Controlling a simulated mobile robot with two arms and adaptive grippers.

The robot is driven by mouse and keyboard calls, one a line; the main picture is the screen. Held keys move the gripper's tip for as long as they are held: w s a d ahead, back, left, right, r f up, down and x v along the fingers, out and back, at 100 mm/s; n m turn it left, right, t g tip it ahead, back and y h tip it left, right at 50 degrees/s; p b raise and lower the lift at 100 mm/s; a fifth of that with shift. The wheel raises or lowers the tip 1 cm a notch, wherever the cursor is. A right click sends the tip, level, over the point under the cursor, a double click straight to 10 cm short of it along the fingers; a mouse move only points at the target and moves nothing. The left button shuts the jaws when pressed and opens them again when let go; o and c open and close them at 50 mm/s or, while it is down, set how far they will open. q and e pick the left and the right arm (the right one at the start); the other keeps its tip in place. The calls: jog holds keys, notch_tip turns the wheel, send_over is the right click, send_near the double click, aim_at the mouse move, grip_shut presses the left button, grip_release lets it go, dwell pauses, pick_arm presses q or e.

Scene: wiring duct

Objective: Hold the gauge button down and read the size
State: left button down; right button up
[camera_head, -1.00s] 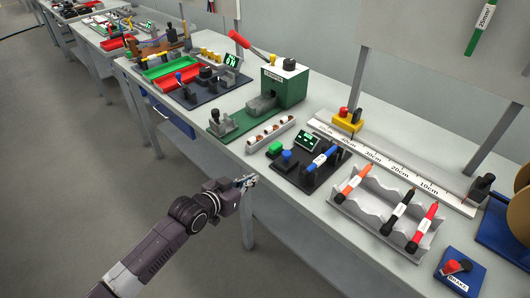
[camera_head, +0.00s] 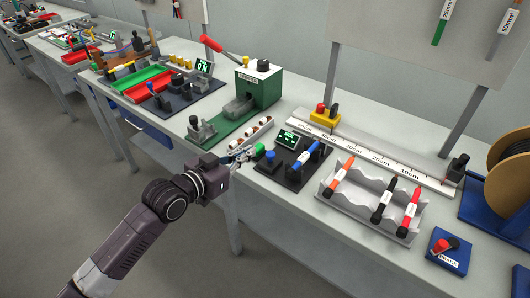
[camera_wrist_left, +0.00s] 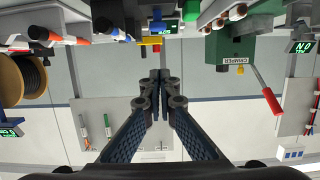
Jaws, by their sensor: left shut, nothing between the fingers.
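The display's digits are too small to read. My right gripper is not in view.
A white wavy rack (camera_head: 366,212) with several markers stands to the right, before a long ruler (camera_head: 385,160). A blue box (camera_head: 448,252) sits at the right front.

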pick_arm(q)
jog(key=p, duration=0.1)
send_over(268, 157)
jog(key=shift+s+a+f, duration=0.2)
jog(key=shift+f, duration=0.25)
jog(key=shift+s+a+f, duration=0.15)
jog(key=shift+a+f, duration=0.05)
jog(key=shift+f, duration=0.25)
notch_tip(268, 157, down, 4)
jog(key=shift+r, duration=0.25)
jog(key=shift+f, duration=0.35)
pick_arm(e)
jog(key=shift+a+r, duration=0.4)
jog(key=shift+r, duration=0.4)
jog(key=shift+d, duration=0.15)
pick_arm(q)
notch_tip(268, 157, down, 2)
jog(key=shift+f+b, duration=0.2)
jog(key=shift+b, duration=0.8)
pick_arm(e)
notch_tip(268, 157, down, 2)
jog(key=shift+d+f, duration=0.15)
